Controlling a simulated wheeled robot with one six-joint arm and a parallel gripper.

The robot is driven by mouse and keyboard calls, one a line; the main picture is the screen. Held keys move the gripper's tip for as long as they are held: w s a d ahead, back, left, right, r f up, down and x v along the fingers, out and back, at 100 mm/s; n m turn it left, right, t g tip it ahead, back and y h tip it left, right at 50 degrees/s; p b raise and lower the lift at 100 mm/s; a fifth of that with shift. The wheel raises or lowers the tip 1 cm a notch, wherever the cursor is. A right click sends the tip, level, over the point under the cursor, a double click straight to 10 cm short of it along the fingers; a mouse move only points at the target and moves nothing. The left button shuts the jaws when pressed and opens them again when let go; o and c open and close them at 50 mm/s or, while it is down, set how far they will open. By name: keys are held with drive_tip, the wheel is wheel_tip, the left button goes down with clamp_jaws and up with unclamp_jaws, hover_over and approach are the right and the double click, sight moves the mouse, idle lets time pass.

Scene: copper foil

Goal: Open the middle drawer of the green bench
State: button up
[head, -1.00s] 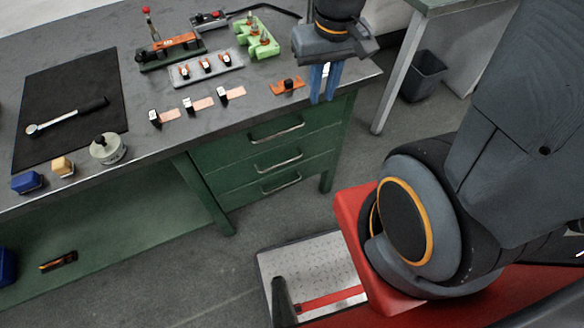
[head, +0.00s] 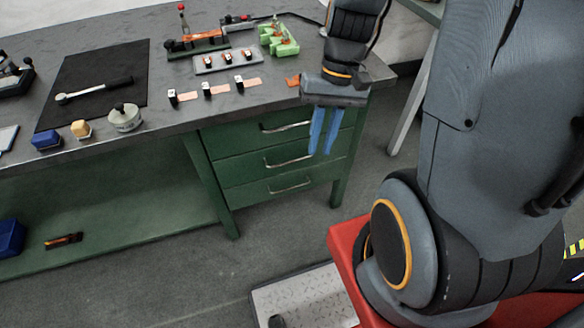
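The green bench (head: 172,126) has a stack of three drawers at its right end, all flush and closed. The middle drawer (head: 238,170) has a curved metal handle (head: 288,163). Above it is the top drawer (head: 230,137) and below it the bottom drawer (head: 245,194), each with a similar handle. My gripper (head: 319,153) points down in front of the right part of the drawers. Its two blue fingers are apart with nothing between them. The tips appear just right of the middle handle's right end; contact cannot be told. The fingers hide part of the drawer fronts.
The bench top holds a black mat (head: 100,85) with a ratchet (head: 95,90), a green fixture (head: 279,40), and several small parts. An orange piece (head: 292,80) lies near my wrist. A metal plate (head: 305,298) lies on the floor. Floor before the drawers is clear.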

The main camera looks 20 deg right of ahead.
drive_tip(key=w+f+m+g+y+b, duration=0.1)
drive_tip(key=w+f+m+y+b, duration=0.15)
drive_tip(key=f+y+b, duration=0.6)
drive_tip(key=m+t+y+b, duration=0.4)
drive_tip(key=m+t+b, duration=0.1)
drive_tip(key=t+b, duration=0.35)
approach(299, 160)
drive_tip(key=r+x, duration=0.1)
drive_tip(key=x, duration=0.3)
drive_tip(key=shift+g, duration=0.25)
drive_tip(key=x, duration=0.5)
drive_tip(key=f+x, duration=0.1)
drive_tip(key=x, duration=0.1)
drive_tip(key=shift+w+a+b, duration=0.2)
drive_tip(key=shift+b, duration=0.2)
drive_tip(key=shift+c, duration=0.3)
clamp_jaws()
